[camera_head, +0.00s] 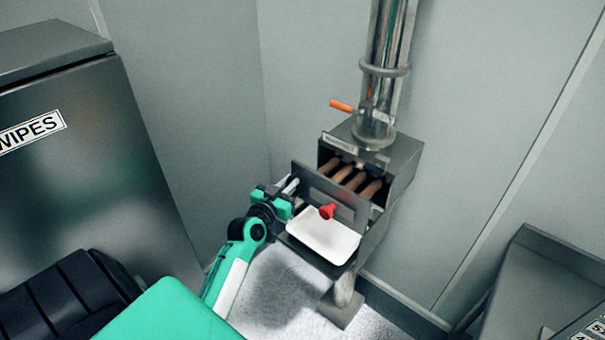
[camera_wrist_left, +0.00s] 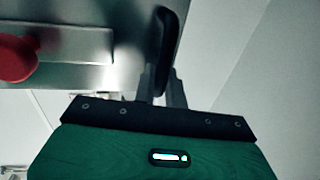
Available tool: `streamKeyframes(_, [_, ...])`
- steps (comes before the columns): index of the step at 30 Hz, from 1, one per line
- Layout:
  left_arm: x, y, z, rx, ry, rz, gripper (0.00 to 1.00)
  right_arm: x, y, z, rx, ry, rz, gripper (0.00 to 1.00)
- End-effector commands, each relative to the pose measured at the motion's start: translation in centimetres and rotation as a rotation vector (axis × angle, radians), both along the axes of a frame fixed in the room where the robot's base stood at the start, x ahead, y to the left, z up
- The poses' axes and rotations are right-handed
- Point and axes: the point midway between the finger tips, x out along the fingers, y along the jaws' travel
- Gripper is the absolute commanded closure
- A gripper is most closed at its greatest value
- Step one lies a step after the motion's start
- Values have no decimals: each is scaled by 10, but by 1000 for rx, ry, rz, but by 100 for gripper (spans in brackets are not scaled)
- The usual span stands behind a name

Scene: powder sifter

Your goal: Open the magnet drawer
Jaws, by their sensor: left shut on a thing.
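The magnet drawer (camera_head: 321,190) is a grey metal front with several brown magnet rods (camera_head: 357,179) behind it. It stands pulled out from the metal sifter housing (camera_head: 400,160), and the rods show in the gap. A red knob (camera_head: 328,211) sits on its front; the knob also shows in the left wrist view (camera_wrist_left: 17,57). My left gripper (camera_head: 289,192) is at the left end of the drawer front. In the left wrist view its fingers (camera_wrist_left: 160,88) are shut on a dark handle (camera_wrist_left: 166,45) beside the metal plate. My right gripper is not in view.
A white tray (camera_head: 322,236) sits just below the drawer front. A steel pipe with an orange lever (camera_head: 342,106) rises above the housing. A grey wipes bin (camera_head: 75,150) stands at the left, and a metal surface (camera_head: 545,285) at the lower right.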

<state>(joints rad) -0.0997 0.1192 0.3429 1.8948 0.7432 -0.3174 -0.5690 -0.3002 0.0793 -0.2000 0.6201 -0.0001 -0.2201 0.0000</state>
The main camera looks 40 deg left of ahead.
Motion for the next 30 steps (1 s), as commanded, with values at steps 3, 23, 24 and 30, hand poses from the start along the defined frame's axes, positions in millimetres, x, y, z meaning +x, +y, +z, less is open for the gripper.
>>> streamKeyframes(3, [-22,1,-2,3,4,-1,100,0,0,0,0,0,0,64])
streamKeyframes(23, [-52,4,-1,-1,1,0,100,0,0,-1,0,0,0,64])
streamKeyframes(24, [-52,4,-1,-1,2,0,100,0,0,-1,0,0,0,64])
streamKeyframes(30, [-52,4,-1,-1,1,0,71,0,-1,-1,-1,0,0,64])
